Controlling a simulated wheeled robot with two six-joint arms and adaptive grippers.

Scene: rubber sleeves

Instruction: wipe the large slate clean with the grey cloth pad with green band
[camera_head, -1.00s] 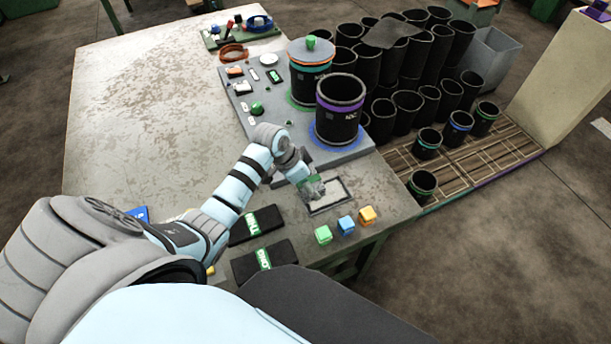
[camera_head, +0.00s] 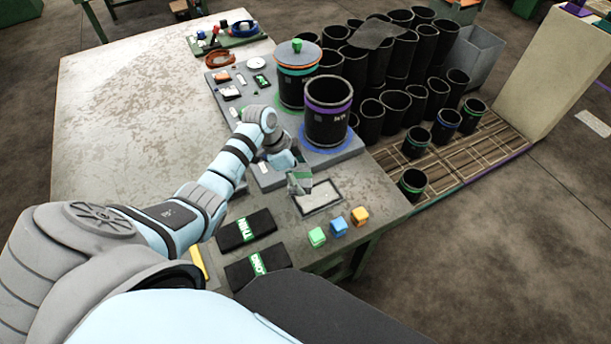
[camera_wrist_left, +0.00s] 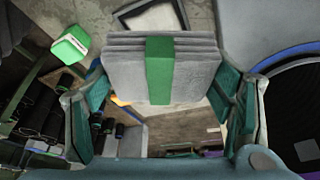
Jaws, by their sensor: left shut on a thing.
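The grey cloth pad with green band (camera_head: 299,181) is held in my left gripper (camera_head: 292,169), which is shut on it. In the left wrist view the layered pad (camera_wrist_left: 122,70) spans between the fingers of the left gripper (camera_wrist_left: 160,100), its green band facing the camera. The large slate (camera_head: 318,197) lies on the table, a pale panel in a dark frame. The pad is at its far left corner and appears raised above it. In the left wrist view part of the slate (camera_wrist_left: 152,20) shows beyond the pad. I cannot make out marks on it. My right gripper is out of view.
Green (camera_head: 317,237), blue (camera_head: 338,227) and orange (camera_head: 360,216) blocks stand near the slate's front edge. Two black packets (camera_head: 246,230) lie at its left. A grey platform (camera_head: 345,153) behind carries two black sleeves, one with a purple band (camera_head: 328,108). Several more sleeves stand beyond.

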